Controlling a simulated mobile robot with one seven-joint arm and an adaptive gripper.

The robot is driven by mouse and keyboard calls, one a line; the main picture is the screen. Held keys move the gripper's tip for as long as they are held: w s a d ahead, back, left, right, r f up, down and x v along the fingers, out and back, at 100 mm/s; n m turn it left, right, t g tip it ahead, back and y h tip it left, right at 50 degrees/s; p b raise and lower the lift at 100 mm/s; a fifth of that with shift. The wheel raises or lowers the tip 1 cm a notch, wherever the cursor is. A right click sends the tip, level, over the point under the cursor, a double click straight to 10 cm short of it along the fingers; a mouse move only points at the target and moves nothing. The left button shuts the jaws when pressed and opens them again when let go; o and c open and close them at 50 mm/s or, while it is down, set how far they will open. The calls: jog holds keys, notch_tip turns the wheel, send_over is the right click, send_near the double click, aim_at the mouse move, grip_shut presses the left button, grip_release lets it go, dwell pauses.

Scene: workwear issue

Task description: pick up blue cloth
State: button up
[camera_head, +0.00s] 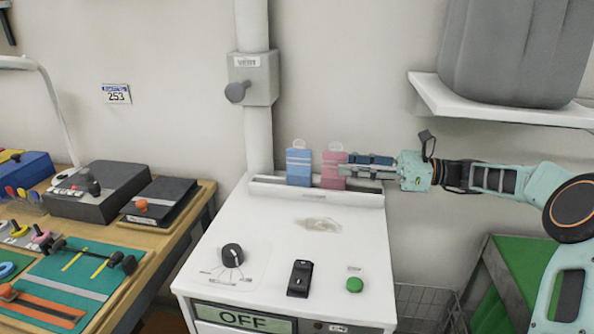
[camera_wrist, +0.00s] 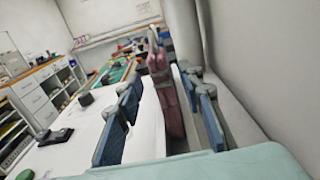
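The blue cloth is mostly hidden behind the pink one there.
The white machine (camera_head: 270,225) has a black dial (camera_head: 232,255), a black switch (camera_head: 300,278) and a green button (camera_head: 354,285). A pipe with a grey valve box (camera_head: 253,78) rises behind. A cluttered workbench (camera_head: 170,235) stands left; a shelf (camera_head: 490,106) hangs upper right.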

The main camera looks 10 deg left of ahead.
aim_at(330, 163)
jog(key=a, duration=0.5)
jog(key=shift+s+b, duration=0.2)
jog(key=shift+b, duration=0.15)
jog(key=a+b, duration=0.1)
jog(key=a, duration=0.5)
jog(key=shift+r, duration=0.1)
jog(key=shift+d, duration=0.1)
grip_shut()
